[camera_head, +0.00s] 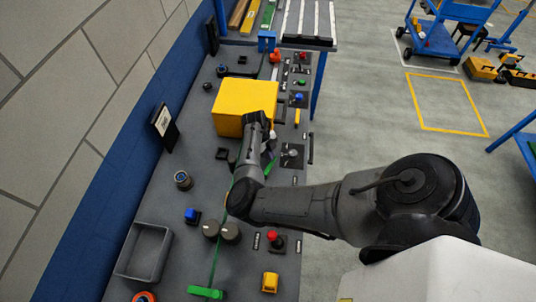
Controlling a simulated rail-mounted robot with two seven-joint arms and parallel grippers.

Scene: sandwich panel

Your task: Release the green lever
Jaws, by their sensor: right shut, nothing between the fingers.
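A green bar (205,292) lies at the near edge of the panel, with a thin green strip running up from it past two dark round knobs. A small green part (302,83) sits on the far right strip of controls. I cannot tell which of these is the green lever, or how it is set. My right gripper (257,120) is shut and empty, at the front right side of the yellow box (238,100). I cannot tell whether it touches the box. It is well away from the green bar. My left gripper is out of view.
The grey panel (200,150) carries a lever on a plate (292,155), a red knob (272,236), a blue button (191,215) and a yellow block (270,282). A grey bin (145,250) stands at the near left. A blue wall borders the left; open floor lies right.

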